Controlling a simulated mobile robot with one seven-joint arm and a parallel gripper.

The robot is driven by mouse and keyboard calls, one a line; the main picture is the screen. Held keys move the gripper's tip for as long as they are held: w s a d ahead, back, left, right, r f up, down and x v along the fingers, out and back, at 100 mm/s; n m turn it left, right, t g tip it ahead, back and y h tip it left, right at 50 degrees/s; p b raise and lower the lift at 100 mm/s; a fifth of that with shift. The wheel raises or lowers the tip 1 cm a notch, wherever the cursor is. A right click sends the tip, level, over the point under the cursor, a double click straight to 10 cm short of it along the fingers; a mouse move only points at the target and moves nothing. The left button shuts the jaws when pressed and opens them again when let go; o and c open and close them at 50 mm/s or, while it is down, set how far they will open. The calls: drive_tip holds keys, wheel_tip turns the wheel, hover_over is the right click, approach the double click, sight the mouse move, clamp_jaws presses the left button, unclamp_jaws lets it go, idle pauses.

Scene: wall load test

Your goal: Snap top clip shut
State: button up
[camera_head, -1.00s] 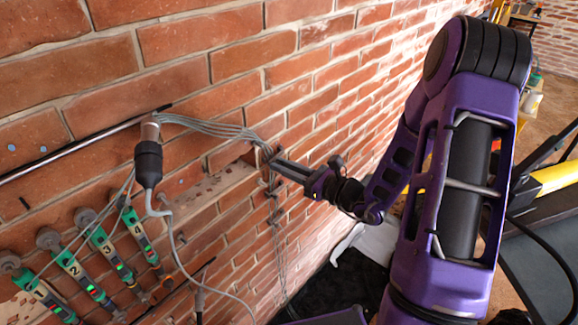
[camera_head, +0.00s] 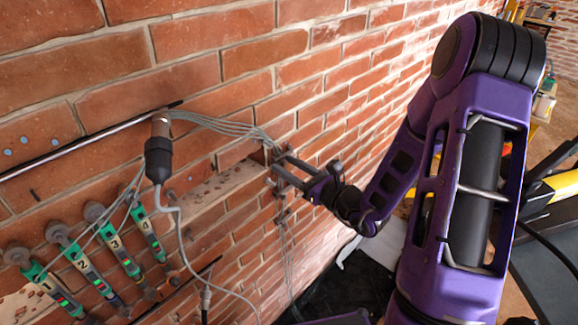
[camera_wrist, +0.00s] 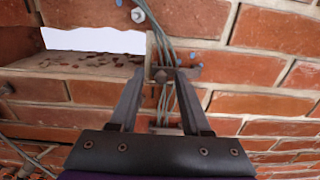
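The top clip (camera_wrist: 160,74) is a small metal piece on the brick wall, with a bolt at its middle and a thin flap at its right. A bundle of thin grey-green cables (camera_wrist: 172,98) runs down past it. My gripper (camera_wrist: 160,80) is open, with its two dark fingers left and right of the clip and cables; whether they touch is unclear. In the head view my gripper (camera_head: 276,170) points left at the wall, and its fingertips partly hide the clip. Whether the clip is open or shut is not clear.
A ledge-like recess (camera_head: 215,192) lies left of the clip. A black cylindrical sensor (camera_head: 158,160) with a cable hangs farther left, below a dark rod (camera_head: 90,138). Several numbered green gauges (camera_head: 88,275) are at lower left. Another bracket (camera_head: 281,216) holds the cables lower down.

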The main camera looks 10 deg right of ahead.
drive_tip(key=shift+s+d, duration=0.1)
drive_tip(key=v, duration=1.7)
